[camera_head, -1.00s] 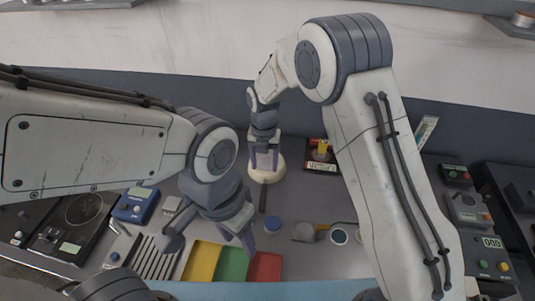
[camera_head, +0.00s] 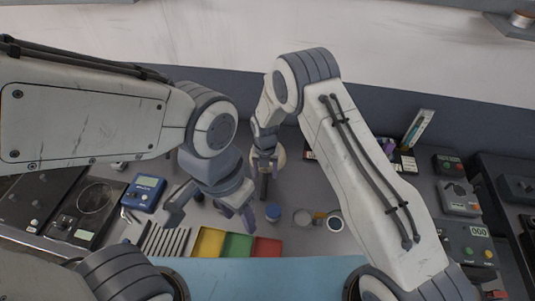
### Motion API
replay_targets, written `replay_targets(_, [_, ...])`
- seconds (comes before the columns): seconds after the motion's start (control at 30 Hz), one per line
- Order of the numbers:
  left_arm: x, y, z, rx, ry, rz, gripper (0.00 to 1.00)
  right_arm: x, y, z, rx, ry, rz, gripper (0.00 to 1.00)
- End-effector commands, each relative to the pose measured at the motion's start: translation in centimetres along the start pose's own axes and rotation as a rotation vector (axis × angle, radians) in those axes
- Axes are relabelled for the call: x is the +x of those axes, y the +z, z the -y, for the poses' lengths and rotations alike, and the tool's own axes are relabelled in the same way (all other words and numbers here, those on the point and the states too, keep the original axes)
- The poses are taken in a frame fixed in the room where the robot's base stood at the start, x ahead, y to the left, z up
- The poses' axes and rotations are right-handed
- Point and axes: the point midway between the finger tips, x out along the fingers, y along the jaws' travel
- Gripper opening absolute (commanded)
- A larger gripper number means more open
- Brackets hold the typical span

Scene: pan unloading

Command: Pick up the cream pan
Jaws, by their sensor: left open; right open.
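The cream pan (camera_head: 281,155) lies on the grey worktop at the back middle, mostly hidden behind my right gripper. Its dark handle (camera_head: 264,188) points toward the front. My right gripper (camera_head: 264,167) is open and points down over the near side of the pan, where the handle begins. I cannot tell whether its fingers touch the pan or handle. My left gripper (camera_head: 208,222) is open and empty, nearer to me and left of the handle, above the slotted rack and coloured trays.
A blue-lidded jar (camera_head: 273,212) stands close to the handle's right. Yellow (camera_head: 208,242), green (camera_head: 237,245) and red (camera_head: 267,246) trays lie in front. A blue meter (camera_head: 145,192) is at left. A control box (camera_head: 468,243) is at right.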

Motion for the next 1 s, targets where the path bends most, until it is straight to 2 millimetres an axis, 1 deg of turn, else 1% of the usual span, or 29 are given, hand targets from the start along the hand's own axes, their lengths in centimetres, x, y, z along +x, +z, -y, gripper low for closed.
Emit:
replay_targets(0.23, [0.0,0.0,0.0,0.000,0.000,0.001,0.50,0.2,0.0,0.0,0.000,0.001,0.001,0.63])
replay_targets(0.27, [0.0,0.0,0.0,0.000,0.000,0.001,0.50,0.2,0.0,0.0,0.000,0.001,0.001,0.59])
replay_targets(0.3, [0.0,0.0,0.0,0.000,0.000,0.001,0.50,0.2,0.0,0.0,0.000,0.001,0.001,0.43])
replay_targets(0.37, [0.0,0.0,0.0,0.000,0.000,0.000,0.50,0.2,0.0,0.0,0.000,0.001,0.001,0.20])
replay_targets(0.4, [0.0,0.0,0.0,0.000,0.000,0.001,0.50,0.2,0.0,0.0,0.000,0.001,0.001,0.05])
replay_targets(0.43, [0.0,0.0,0.0,0.000,0.000,0.000,0.50,0.2,0.0,0.0,0.000,0.001,0.001,0.00])
replay_targets(0.83, [0.1,0.0,0.0,0.000,0.000,0.000,0.50,0.1,0.1,-0.1,0.000,0.002,0.003,0.00])
replay_targets(1.0, [0.7,0.1,0.1,-0.001,0.000,0.000,0.50,-0.8,0.2,-0.1,0.000,0.003,0.005,0.00])
